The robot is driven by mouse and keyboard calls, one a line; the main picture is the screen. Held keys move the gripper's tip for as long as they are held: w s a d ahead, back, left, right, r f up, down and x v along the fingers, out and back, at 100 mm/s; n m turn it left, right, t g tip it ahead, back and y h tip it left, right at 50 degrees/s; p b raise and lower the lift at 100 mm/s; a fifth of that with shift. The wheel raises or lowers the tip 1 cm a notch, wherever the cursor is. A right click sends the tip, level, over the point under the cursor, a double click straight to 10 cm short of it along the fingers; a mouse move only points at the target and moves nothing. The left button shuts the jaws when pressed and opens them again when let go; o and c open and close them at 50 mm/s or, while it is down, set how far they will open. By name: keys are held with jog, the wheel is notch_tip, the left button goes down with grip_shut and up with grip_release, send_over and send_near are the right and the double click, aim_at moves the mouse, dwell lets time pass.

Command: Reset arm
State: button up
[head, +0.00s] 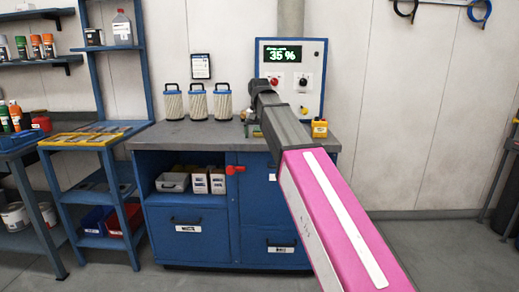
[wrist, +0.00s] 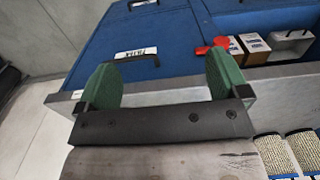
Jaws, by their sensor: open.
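My arm, with a pink section and a dark grey end, reaches from the lower right over the blue workbench (head: 185,131) in the head view. My gripper (wrist: 160,82) shows in the wrist view with its two green fingers wide apart and nothing between them. In the head view the fingers are mostly hidden behind the arm's end. The wrist view is turned over: the bench's blue front and a black handle lie behind the fingers.
Three filter canisters (head: 198,102) stand on the bench, left of my arm. A control panel (head: 290,53) reading 35 % stands behind it. A yellow box (head: 320,128) sits at the right of the bench top. A red valve handle (head: 235,170) is on the front.

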jog(key=s+d+f, duration=0.6)
jog(key=f, duration=0.9)
jog(key=s+d+f, duration=0.6)
jog(key=f, duration=0.9)
jog(key=s+d+f, duration=0.6)
jog(key=d+f, duration=0.1)
jog(key=f, duration=0.8)
